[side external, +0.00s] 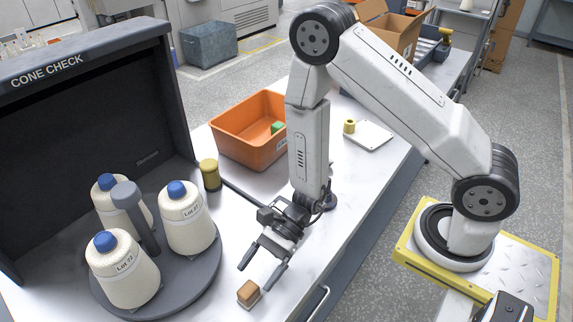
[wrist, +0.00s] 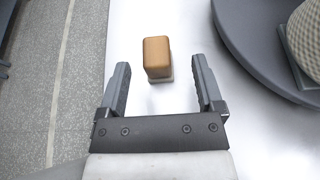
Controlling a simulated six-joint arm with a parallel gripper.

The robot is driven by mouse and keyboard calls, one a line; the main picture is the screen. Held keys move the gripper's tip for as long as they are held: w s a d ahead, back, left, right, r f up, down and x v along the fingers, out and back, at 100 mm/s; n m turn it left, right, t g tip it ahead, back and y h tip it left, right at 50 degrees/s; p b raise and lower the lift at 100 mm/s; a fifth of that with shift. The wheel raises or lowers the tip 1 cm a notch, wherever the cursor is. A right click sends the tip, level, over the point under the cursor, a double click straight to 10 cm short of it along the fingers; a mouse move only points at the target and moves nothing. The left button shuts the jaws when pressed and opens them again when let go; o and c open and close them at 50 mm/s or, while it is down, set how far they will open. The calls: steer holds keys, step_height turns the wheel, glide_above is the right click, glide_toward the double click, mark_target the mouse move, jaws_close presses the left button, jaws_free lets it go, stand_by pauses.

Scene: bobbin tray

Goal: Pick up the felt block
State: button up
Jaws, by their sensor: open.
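The felt block appears to be the small tan-brown block with a paler base (side external: 248,292) on the white table, near its front edge. It also shows in the wrist view (wrist: 157,57), just beyond the fingertips and roughly centred between them. My gripper (side external: 258,275) is open and empty, with its fingers pointing down toward the block. In the wrist view my gripper (wrist: 160,73) has one finger on each side of the gap, and neither finger touches the block.
A dark round turntable (side external: 205,277) with yarn cones stands left of the block. The table edge drops to the floor close to the block (wrist: 50,70).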

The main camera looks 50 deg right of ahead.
mark_target(242, 300)
steer(key=shift+a+f, duration=0.2)
steer(key=shift+a, duration=0.25)
steer(key=shift+a, duration=0.1)
steer(key=shift+s+f+x, duration=0.1)
steer(key=shift+f+x, duration=0.05)
steer(key=shift+x, duration=1.1)
steer(key=shift+s+f+x, duration=0.1)
steer(key=shift+s+x, duration=0.05)
steer(key=shift+x, duration=1.15)
jaws_close()
